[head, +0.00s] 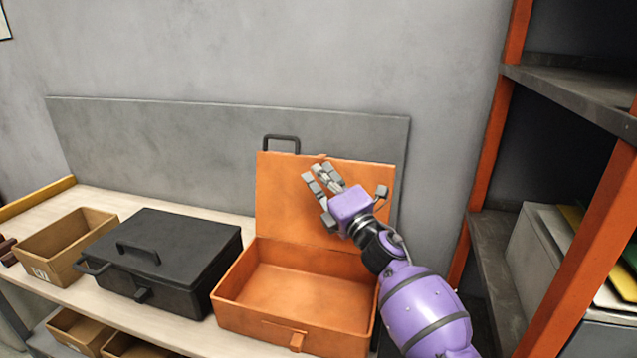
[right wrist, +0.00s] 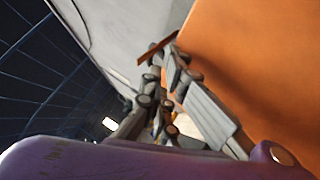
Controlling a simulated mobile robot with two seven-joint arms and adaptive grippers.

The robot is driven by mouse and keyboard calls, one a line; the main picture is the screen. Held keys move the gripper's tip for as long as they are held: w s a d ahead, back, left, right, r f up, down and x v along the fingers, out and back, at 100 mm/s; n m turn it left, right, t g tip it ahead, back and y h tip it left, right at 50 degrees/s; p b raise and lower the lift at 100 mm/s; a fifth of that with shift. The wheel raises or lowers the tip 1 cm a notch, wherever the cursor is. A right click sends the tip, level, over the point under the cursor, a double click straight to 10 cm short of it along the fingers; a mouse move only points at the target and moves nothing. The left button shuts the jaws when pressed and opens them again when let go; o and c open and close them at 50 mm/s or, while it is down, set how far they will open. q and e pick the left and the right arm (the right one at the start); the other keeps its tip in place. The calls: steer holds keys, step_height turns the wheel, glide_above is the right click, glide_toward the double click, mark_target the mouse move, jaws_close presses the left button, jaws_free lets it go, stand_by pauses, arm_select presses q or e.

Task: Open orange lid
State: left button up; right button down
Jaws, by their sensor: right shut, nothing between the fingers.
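The orange toolbox (head: 296,326) stands on the pale bench, and its inside shows empty. Its orange lid (head: 282,205) is raised upright at the back, with a dark handle (head: 281,138) on its top edge. My right gripper (head: 322,182) is in front of the lid's inner face, near its upper middle, shut with nothing held. I cannot tell whether it touches the lid. In the right wrist view my fingers (right wrist: 165,100) are beside the orange lid (right wrist: 260,60), which fills the right side. My left gripper is not in view.
A closed black toolbox (head: 165,255) stands left of the orange one, with an open cardboard bin (head: 70,245) beyond it. A grey panel (head: 190,130) stands behind the bench. A shelf rack with an orange post (head: 588,250) rises on the right.

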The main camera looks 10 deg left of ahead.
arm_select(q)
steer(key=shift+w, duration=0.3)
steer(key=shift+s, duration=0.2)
